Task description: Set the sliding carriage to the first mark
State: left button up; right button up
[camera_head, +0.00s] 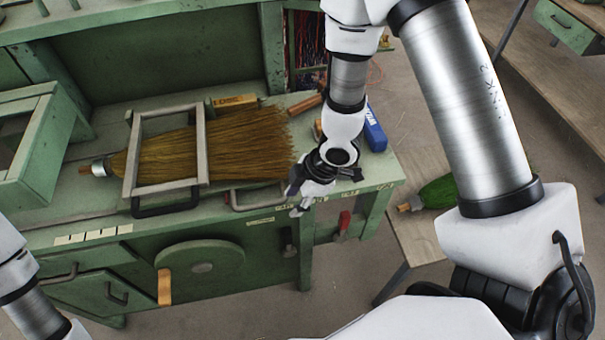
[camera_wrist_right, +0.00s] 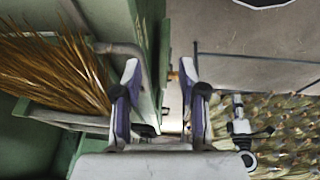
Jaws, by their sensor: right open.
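A grey rectangular frame (camera_head: 202,145), which looks like the sliding carriage, stands around the straw broom (camera_head: 245,140) on the green bench, with a dark handle (camera_head: 167,209) at its front. Pale marks (camera_head: 93,235) line the bench's front edge, and more labels sit farther right. My right gripper (camera_head: 297,200) is beside the bristle ends, at the bench's front edge, right of the frame and apart from it. In the right wrist view its fingers (camera_wrist_right: 160,105) are spread, with nothing held between them; the bristles (camera_wrist_right: 55,70) lie to their left. My left arm shows at lower left; its gripper is out of view.
A second, grey handle (camera_head: 250,200) is on the bench edge between the frame and my right gripper. A blue box (camera_head: 375,130) stands behind the gripper. A green wheel (camera_head: 200,267) and a red lever (camera_head: 344,222) are on the bench front.

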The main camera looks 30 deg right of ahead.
aim_at(275, 202)
notch_tip(275, 202, up, 4)
jog(key=w+t, duration=0.1)
jog(key=w, duration=0.1)
jog(key=p+x, duration=0.1)
jog(key=x, duration=0.6)
jog(key=shift+w+a+f, duration=0.1)
jog(key=shift+a+f, duration=0.05)
jog(key=shift+f, duration=0.05)
jog(key=shift+a+f, duration=0.2)
jog(key=shift+f, duration=0.15)
jog(key=shift+c, duration=0.3)
grip_shut()
